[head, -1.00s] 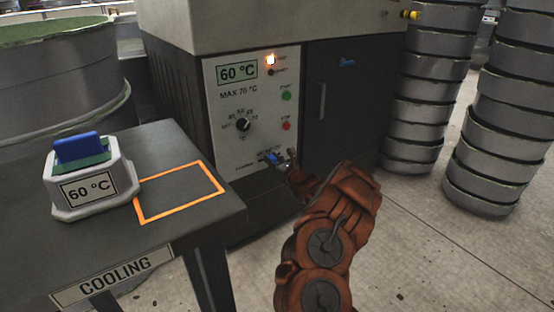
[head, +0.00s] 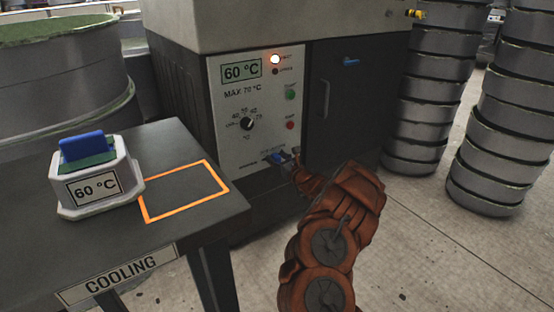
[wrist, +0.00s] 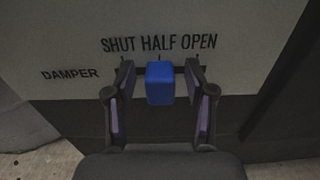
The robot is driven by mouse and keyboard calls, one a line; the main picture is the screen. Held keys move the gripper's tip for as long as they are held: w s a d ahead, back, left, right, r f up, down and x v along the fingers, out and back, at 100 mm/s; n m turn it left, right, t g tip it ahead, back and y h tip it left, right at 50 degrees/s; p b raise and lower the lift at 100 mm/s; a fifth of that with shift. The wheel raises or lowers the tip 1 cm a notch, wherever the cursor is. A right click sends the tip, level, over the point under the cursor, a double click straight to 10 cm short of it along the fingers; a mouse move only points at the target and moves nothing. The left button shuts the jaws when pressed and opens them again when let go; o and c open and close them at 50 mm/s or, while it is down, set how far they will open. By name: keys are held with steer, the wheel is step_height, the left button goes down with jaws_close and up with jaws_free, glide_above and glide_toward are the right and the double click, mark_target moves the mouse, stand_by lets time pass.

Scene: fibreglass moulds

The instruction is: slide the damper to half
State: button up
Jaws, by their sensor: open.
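The damper's blue slider knob (wrist: 159,83) sits on the oven's pale control panel (wrist: 60,50), under the word HALF and between the SHUT and OPEN marks. My gripper (wrist: 159,70) is open, with one finger to the left and one to the right of the knob. Dark gaps show between the knob and both fingers. In the head view the blue knob (head: 277,158) shows small at the panel's bottom, and my gripper (head: 289,160) partly covers that spot.
Stacked grey moulds (head: 500,150) stand at right. The floor (head: 430,240) at front right is clear.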

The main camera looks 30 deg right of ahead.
steer(key=s, duration=1.2)
steer(key=shift+d, duration=0.1)
steer(key=shift+r, duration=0.1)
stand_by(0.3)
